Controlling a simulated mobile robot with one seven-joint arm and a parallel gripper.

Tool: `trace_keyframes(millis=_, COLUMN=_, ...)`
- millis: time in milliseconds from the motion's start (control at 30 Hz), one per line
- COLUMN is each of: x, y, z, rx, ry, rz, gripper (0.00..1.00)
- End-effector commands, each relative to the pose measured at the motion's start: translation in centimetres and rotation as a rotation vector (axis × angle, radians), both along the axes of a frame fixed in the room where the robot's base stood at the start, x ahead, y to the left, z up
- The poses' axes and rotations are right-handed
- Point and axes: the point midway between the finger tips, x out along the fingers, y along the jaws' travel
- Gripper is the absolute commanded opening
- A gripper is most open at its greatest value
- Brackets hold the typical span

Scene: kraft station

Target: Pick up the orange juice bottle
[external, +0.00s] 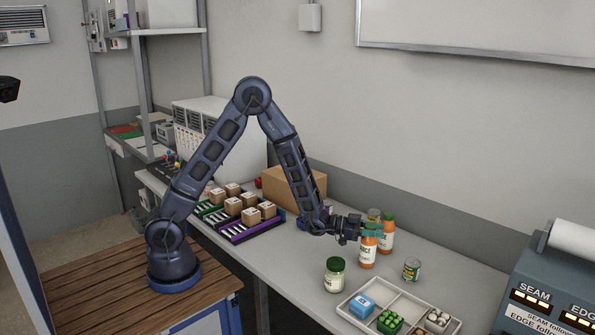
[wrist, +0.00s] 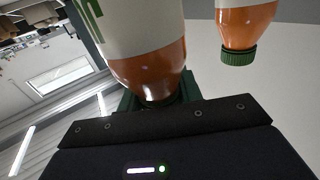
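Two orange juice bottles with white labels and green caps stand upright on the grey bench in the external view. The nearer bottle (external: 367,258) is at my gripper (external: 371,233), whose green fingers are at its upper part. In the wrist view this bottle (wrist: 150,70) fills the upper middle, upside down in the picture, with a green finger on each side of its neck.
A green-lidded jar (external: 334,275) stands to the front left and a small can (external: 412,269) to the right. Another can (external: 374,215) is behind the bottles. A divided white tray (external: 400,306) lies in front. A cardboard box (external: 290,188) and block trays (external: 250,227) are left.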

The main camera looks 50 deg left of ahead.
Motion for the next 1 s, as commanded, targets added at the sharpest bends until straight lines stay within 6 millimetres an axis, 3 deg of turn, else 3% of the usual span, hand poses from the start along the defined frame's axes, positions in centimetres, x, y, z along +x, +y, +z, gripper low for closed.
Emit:
trace_keyframes(millis=100, x=0.0, y=0.0, z=0.0, rx=0.0, ry=0.0, rz=0.0, gripper=0.0)
trace_keyframes(millis=367, x=0.0, y=0.0, z=0.1, rx=-0.001, ry=-0.001, rz=0.0, gripper=0.0)
trace_keyframes(millis=567, x=0.0, y=0.0, z=1.2, rx=-0.001, ry=-0.002, rz=0.0, gripper=0.0)
trace_keyframes(millis=767, x=0.0, y=0.0, z=4.6, rx=-0.003, ry=-0.005, rz=0.0, gripper=0.0)
trace_keyframes(millis=1000, x=0.1, y=0.1, z=10.3, rx=-0.004, ry=-0.006, rz=0.001, gripper=0.0)
